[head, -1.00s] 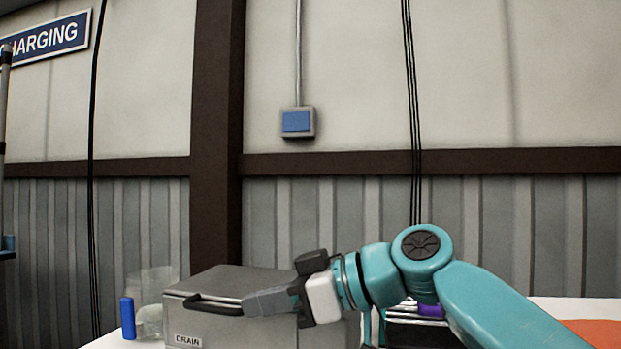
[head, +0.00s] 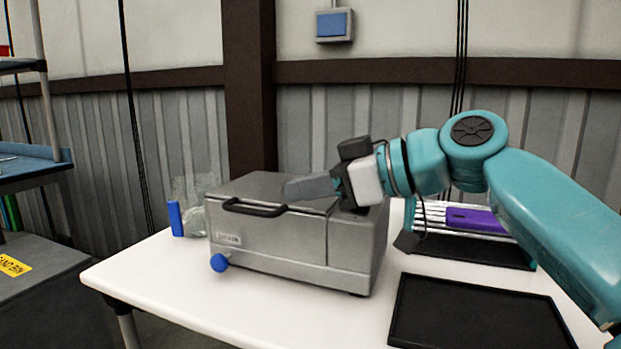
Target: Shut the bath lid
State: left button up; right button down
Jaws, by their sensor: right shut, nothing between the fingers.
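The bath is a grey metal box (head: 290,238) on a white table, with a blue drain knob (head: 219,262) low on its front. Its lid (head: 262,187) lies flat across the top and looks down; I see no gap along its front edge. A black bar handle (head: 254,208) is on the lid's front. My right gripper (head: 290,189) is shut and empty. Its fingers point left, over the right part of the lid and close to the handle's right end. I cannot tell whether they touch the lid. My left gripper is not in view.
A black tray (head: 478,315) lies on the white table (head: 150,278) at the front right. A rack with a purple item (head: 474,219) stands behind it. A blue-capped clear container (head: 175,218) is left of the bath. The table's front left is clear.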

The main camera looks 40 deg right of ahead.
jog(key=v, duration=1)
jog(key=shift+s+r+p, duration=0.2)
jog(key=shift+r+p, duration=0.05)
jog(key=shift+p, duration=0.1)
jog(key=shift+a, duration=0.15)
